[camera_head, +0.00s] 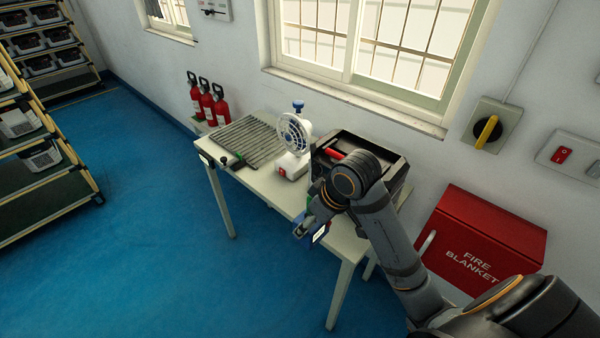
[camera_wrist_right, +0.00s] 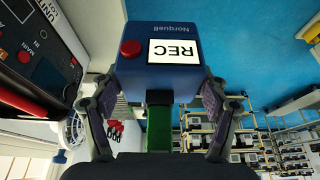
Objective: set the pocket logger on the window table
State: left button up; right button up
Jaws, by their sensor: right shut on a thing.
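The pocket logger is a small blue box with a red button and a white REC screen, seen close up in the right wrist view (camera_wrist_right: 178,75). My right gripper (camera_wrist_right: 160,95) is shut on it, one finger against each side. In the head view my right gripper (camera_head: 308,222) is at the front edge of the window table (camera_head: 265,182), and the logger is mostly hidden, with a bit of blue showing. I cannot tell whether it touches the table. The white-topped table stands under the window. My left gripper is not in view.
On the table are a grey ribbed mat (camera_head: 252,140), a white fan (camera_head: 293,140) and an open black case (camera_head: 390,160), partly behind my arm. Red extinguishers (camera_head: 208,102) stand beyond the left end. A red fire blanket box (camera_head: 485,240) is at right. Racks stand at left.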

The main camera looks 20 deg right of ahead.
jog(key=d+f+b, duration=0.1)
jog(key=w+d+f+b, duration=0.1)
jog(key=b, duration=0.1)
jog(key=shift+w, duration=0.25)
jog(key=w+d+f+p, duration=0.1)
jog(key=w+d+f, duration=0.1)
jog(key=d+f, duration=0.1)
jog(key=w+d+f+p, duration=0.1)
jog(key=w+d+f, duration=0.1)
jog(key=w+f, duration=0.1)
jog(key=w+d+f, duration=0.2)
jog(key=d+f, duration=0.1)
jog(key=f, duration=0.1)
jog(key=shift+w+d+f+p, duration=0.15)
jog(key=shift+w+d+p, duration=0.15)
jog(key=shift+p, duration=0.1)
jog(key=shift+f, duration=0.35)
jog(key=o, duration=1.1)
jog(key=shift+f, duration=0.15)
jog(key=shift+c, duration=0.2)
